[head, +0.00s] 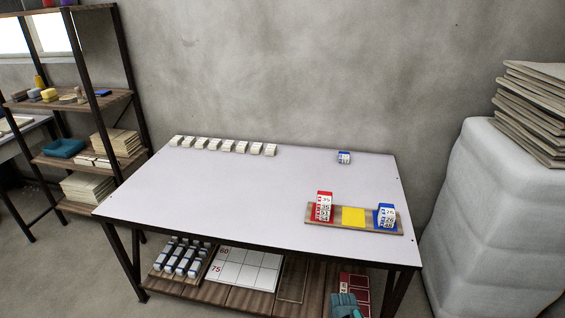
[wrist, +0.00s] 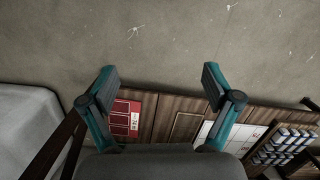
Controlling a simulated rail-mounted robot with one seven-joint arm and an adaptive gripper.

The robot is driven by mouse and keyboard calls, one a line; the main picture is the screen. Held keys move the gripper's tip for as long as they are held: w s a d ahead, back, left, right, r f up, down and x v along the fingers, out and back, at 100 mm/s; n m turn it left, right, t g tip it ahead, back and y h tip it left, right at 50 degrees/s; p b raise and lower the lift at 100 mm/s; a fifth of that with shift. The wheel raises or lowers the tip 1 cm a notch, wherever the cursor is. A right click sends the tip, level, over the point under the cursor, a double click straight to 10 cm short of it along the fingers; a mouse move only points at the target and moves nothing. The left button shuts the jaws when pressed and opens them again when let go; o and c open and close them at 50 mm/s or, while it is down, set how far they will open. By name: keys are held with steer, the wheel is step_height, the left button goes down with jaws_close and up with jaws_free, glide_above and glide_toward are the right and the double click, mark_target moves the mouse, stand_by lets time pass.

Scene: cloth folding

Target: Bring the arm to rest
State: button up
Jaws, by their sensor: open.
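My gripper (wrist: 160,85) is open in the wrist view, with its two teal fingers spread wide and nothing between them. Beyond the fingers are the grey floor and the table's lower shelf. In the head view, a teal part that looks like my gripper (head: 345,305) shows at the bottom edge, in front of the table and below its top. The rest of my arm is out of view. The white table (head: 230,205) stands ahead, and no cloth can be made out on it.
A wooden tray (head: 330,222) holds a red stack (head: 323,206), a yellow square (head: 353,217) and a blue stack (head: 386,215). A small blue-and-white stack (head: 344,157) and a row of white blocks (head: 228,146) line the back. The table's middle is clear. A wrapped pale stack (head: 490,220) stands right.

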steer(key=s+f+g, duration=0.2)
steer(key=s+f, duration=0.3)
steer(key=s, duration=0.6)
steer(key=s+f+g, duration=0.2)
steer(key=s+f, duration=0.4)
steer(key=s, duration=0.5)
steer(key=shift+g, duration=0.4)
